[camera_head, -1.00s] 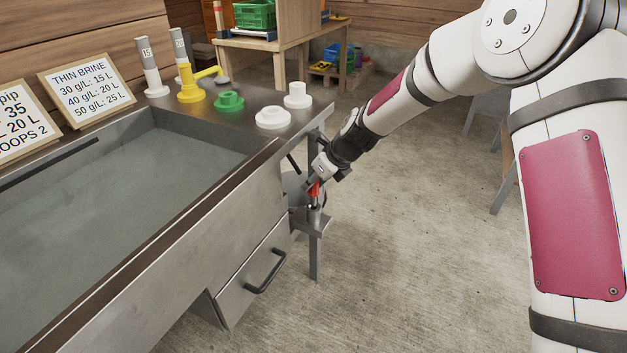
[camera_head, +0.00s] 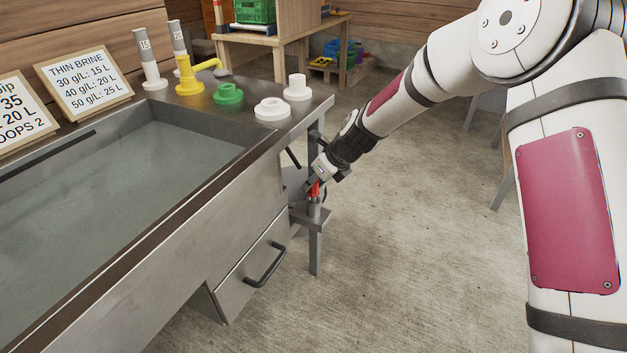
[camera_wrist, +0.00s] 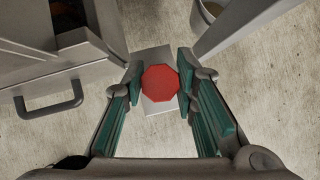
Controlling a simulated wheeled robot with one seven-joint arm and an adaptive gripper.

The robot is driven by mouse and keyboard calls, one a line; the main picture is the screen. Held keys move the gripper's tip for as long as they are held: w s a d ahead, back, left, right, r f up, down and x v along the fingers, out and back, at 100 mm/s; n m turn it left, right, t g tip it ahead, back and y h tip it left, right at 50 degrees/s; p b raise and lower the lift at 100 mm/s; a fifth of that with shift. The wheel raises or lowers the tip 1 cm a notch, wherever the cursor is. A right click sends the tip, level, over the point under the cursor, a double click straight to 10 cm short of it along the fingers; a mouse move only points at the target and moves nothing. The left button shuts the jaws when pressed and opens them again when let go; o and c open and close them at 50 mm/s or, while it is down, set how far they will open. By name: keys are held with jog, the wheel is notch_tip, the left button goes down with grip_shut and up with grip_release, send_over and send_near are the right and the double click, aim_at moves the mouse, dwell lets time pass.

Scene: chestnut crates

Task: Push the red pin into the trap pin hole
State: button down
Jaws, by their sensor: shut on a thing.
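The red pin (camera_head: 314,191) is upright at the side of the steel sink unit, above a small grey bracket (camera_head: 312,222). My gripper (camera_head: 317,182) comes down on it from the upper right. In the wrist view the pin's red eight-sided head (camera_wrist: 160,84) sits between my gripper's two green-padded fingers (camera_wrist: 160,88), which are shut on it. The grey bracket plate (camera_wrist: 156,58) shows beneath the head. The trap pin hole is hidden under the pin, so I cannot tell how deep the pin sits.
The steel sink unit (camera_head: 190,225) with a drawer handle (camera_head: 265,268) stands left of my gripper. White plugs (camera_head: 272,108), a green plug (camera_head: 229,94) and a yellow tap-like piece (camera_head: 190,80) stand on its top.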

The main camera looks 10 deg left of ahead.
jog(key=shift+f+b, duration=0.7)
jog(key=shift+f, duration=0.55)
jog(key=c, duration=1.2)
grip_release()
jog(key=v, duration=1.2)
